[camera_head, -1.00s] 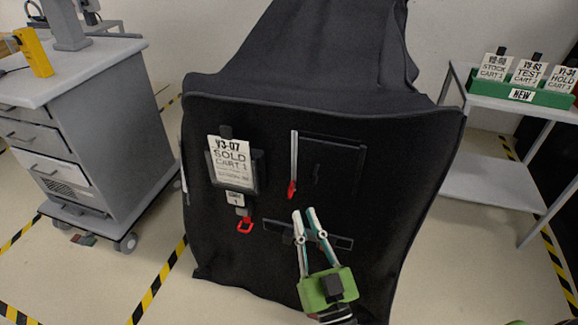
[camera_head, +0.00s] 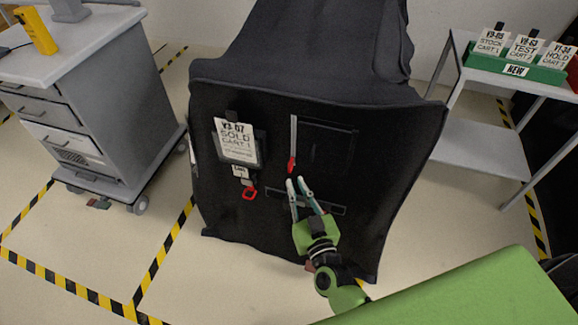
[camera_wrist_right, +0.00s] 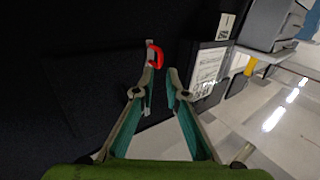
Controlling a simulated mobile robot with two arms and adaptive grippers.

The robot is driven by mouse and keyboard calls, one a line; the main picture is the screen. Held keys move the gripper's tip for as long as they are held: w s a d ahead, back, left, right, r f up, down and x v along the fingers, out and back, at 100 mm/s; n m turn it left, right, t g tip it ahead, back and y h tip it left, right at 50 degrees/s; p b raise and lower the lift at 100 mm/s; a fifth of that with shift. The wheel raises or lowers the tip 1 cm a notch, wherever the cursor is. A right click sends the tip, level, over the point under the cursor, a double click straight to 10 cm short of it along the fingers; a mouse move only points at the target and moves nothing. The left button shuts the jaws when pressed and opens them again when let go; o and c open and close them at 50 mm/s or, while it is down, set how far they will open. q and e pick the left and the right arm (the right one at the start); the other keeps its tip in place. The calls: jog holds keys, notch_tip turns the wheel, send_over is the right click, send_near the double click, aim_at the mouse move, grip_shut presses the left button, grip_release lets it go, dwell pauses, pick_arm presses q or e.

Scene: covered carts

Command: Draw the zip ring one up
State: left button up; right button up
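The red zip ring (camera_head: 291,165) hangs at the lower end of a pale vertical zip strip (camera_head: 294,136) on the front of the black cart cover (camera_head: 345,230). My right gripper (camera_head: 295,181) is just below the ring, fingers pointing up at it. In the right wrist view the ring (camera_wrist_right: 155,57) shows just beyond the fingertips of this gripper (camera_wrist_right: 160,72). The fingers are apart with nothing between them, and I cannot tell whether one touches the ring. My left gripper is not in view.
A SOLD card (camera_head: 237,142) hangs left of the zip, with a second red ring (camera_head: 249,194) below it. A grey drawer cart (camera_head: 120,95) stands left. A shelf (camera_head: 480,155) at right bears a green box (camera_head: 515,66) of cards.

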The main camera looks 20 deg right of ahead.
aim_at(289, 174)
jog(key=w, duration=0.7)
grip_shut()
jog(key=shift+r, duration=0.15)
notch_tip(289, 174, up, 14)
jog(key=p, duration=1.4)
grip_release()
